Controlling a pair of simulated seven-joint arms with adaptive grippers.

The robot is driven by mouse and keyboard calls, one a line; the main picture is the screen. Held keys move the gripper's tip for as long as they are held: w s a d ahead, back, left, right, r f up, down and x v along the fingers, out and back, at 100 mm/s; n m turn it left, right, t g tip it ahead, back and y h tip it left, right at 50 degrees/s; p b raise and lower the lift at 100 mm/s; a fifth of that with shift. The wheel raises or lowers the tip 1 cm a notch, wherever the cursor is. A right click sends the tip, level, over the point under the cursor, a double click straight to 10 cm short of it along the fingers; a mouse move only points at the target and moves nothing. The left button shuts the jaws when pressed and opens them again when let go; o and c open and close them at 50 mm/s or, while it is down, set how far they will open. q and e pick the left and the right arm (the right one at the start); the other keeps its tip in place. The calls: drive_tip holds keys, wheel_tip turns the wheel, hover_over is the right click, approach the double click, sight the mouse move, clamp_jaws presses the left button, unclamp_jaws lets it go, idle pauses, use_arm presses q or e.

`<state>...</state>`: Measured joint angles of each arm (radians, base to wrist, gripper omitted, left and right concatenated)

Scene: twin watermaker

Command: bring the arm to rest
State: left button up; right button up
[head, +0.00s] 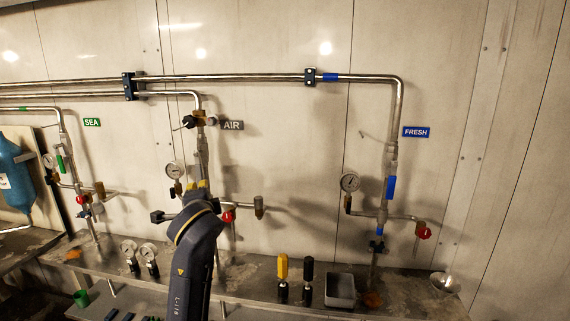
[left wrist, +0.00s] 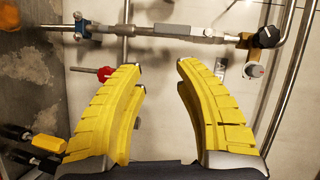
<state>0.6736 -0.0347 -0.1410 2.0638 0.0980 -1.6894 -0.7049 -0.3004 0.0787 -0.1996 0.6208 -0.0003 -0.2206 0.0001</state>
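My left arm rises from the bottom of the head view in front of the middle pipe column, the one by the AIR label (head: 232,125). Yellow parts of my left gripper (head: 203,186) show just past the wrist, mostly hidden behind it. In the left wrist view my left gripper (left wrist: 161,78) is open, its two yellow fingers wide apart with nothing between them. A red valve handle (left wrist: 104,74) shows beyond the finger on the left; I cannot tell whether they touch. My right gripper is in neither view.
The FRESH column (head: 391,190) stands at right and the SEA column (head: 68,160) at left. The metal shelf (head: 240,285) bears a yellow-topped fitting (head: 282,270), a black-topped fitting (head: 308,275), a grey bin (head: 340,290) and two gauges (head: 139,255). Wall between AIR and FRESH columns is mostly clear.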

use_arm(q)
drive_tip(key=s+a+f+n+g, duration=0.2)
drive_tip(key=s+f, duration=0.6)
drive_tip(key=f, duration=0.6)
drive_tip(key=s+a+f+n+g, duration=0.1)
drive_tip(key=s+a+f+g, duration=0.1)
drive_tip(key=s+f, duration=0.85)
drive_tip(key=s+a+f+n+g, duration=0.1)
drive_tip(key=s+a+f+g, duration=0.1)
drive_tip(key=s+f, duration=0.8)
drive_tip(key=s+a+f+n+g, duration=0.15)
drive_tip(key=s+f, duration=0.55)
drive_tip(key=s, duration=0.8)
drive_tip(key=s+d+f+g+h, duration=0.1)
drive_tip(key=d+f+g+h, duration=0.15)
drive_tip(key=f, duration=1.25)
drive_tip(key=s+d+f+g+h, duration=0.1)
drive_tip(key=d+f, duration=0.3)
drive_tip(key=f, duration=1.2)
drive_tip(key=s+f+n+g+h, duration=0.1)
drive_tip(key=s+f+n+g, duration=0.1)
drive_tip(key=s+f, duration=1.8)
drive_tip(key=shift+s+a+f+n+g, duration=0.15)
drive_tip(key=shift+s+f+n+g, duration=0.2)
drive_tip(key=shift+s+n, duration=0.65)
